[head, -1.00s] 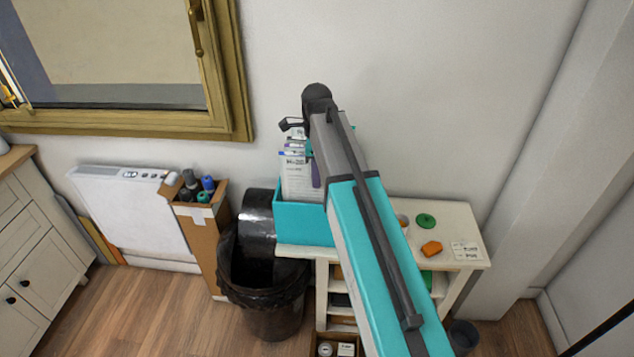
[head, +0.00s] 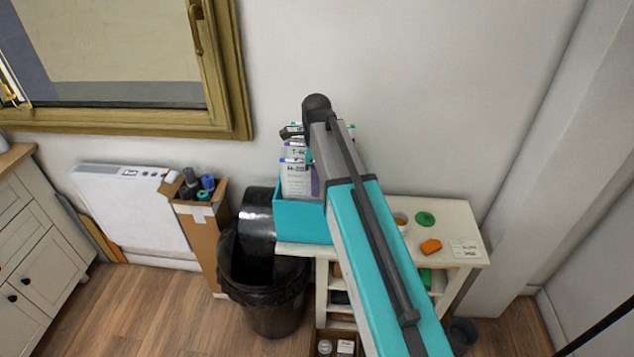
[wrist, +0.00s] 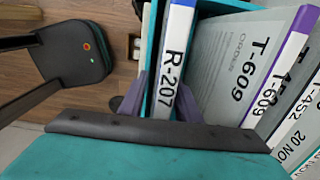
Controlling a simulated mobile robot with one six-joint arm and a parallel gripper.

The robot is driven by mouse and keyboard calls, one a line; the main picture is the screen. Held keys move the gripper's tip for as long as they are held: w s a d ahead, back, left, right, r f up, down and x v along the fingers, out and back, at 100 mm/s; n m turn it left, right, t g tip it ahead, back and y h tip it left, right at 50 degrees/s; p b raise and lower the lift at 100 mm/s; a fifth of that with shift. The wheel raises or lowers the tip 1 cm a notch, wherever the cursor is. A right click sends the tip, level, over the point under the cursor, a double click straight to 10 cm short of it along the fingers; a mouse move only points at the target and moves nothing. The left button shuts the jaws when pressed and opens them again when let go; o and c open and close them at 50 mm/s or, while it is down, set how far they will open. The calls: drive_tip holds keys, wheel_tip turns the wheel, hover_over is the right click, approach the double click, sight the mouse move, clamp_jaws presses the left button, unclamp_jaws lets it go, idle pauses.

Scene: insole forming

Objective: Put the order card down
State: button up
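The order card labelled R-207 (wrist: 176,70), white with a blue top edge, stands upright in the teal card bin (head: 303,221) at its front. In the head view it shows as the front card (head: 299,180), its label partly readable. My gripper (wrist: 163,105) is down at the cards; its two grey-purple fingers stand apart on either side of the R-207 card, with teal showing between the left finger and the card.
The bin sits on the left of a white shelf unit (head: 458,225), which also holds a green roll (head: 425,219), an orange block (head: 431,247) and a small label card (head: 464,248). A black bin (head: 268,290) stands left of it. The wall is close behind.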

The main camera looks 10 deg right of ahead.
drive_tip(key=shift+r, duration=0.1)
drive_tip(key=shift+r+b, duration=1.45)
drive_tip(key=shift+r, duration=4.65)
